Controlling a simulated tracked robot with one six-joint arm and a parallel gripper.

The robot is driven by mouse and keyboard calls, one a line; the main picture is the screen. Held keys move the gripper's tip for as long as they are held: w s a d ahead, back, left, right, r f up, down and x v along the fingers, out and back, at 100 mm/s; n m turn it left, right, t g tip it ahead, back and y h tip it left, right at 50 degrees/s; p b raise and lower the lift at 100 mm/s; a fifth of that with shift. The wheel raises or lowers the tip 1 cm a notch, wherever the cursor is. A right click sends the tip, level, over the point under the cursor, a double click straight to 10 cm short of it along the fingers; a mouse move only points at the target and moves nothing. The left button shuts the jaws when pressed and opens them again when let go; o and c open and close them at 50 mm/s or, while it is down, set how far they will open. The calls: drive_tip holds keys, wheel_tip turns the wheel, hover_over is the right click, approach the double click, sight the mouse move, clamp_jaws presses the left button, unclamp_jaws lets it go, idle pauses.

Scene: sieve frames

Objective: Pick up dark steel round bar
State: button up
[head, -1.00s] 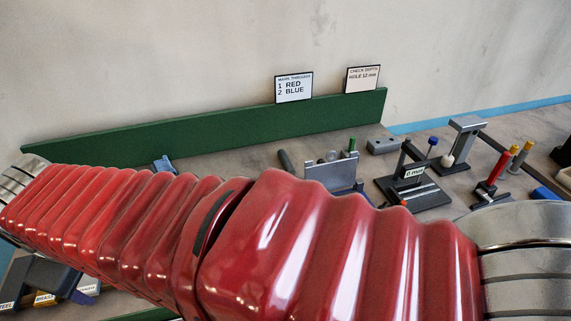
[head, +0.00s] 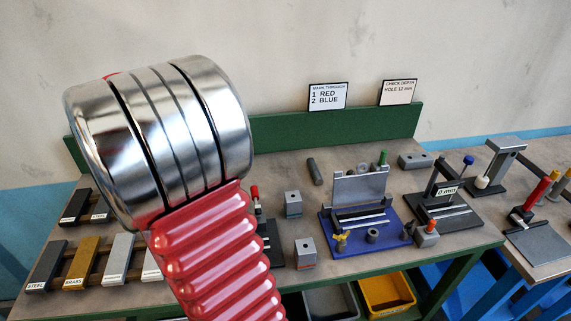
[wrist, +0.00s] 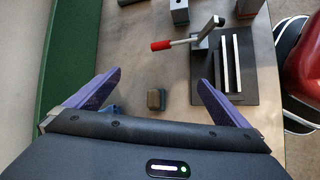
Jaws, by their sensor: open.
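A dark grey round bar (head: 314,171) lies on the bench near the green back panel in the head view, left of the upright grey plate of the blue fixture. It looks like the dark steel round bar.
The green panel (wrist: 68,55) runs along the left. Grey blocks (head: 293,204), the blue fixture (head: 345,245) and labelled bars (head: 82,262) stand on the bench.

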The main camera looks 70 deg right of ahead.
drive_tip(key=s+d+f+n+g, duration=0.1)
drive_tip(key=s+d+f+g, duration=0.1)
drive_tip(key=d, duration=0.5)
drive_tip(key=s+d+f+g, duration=0.2)
drive_tip(key=s+d+f, duration=0.1)
drive_tip(key=d, duration=0.5)
drive_tip(key=s+d+f+n+g, duration=0.1)
drive_tip(key=s+d+f+g, duration=0.2)
drive_tip(key=d, duration=0.4)
drive_tip(key=shift+s+d+f+n+h, duration=0.15)
drive_tip(key=shift+s+f+n+h, duration=0.2)
drive_tip(key=shift+s, duration=0.3)
drive_tip(key=shift+s+d, duration=0.1)
drive_tip(key=shift+f, duration=0.1)
approach(312, 169)
drive_tip(key=x, duration=0.4)
drive_tip(key=shift+d, duration=0.1)
drive_tip(key=shift+x, duration=2.55)
drive_tip(key=shift+c, duration=0.5)
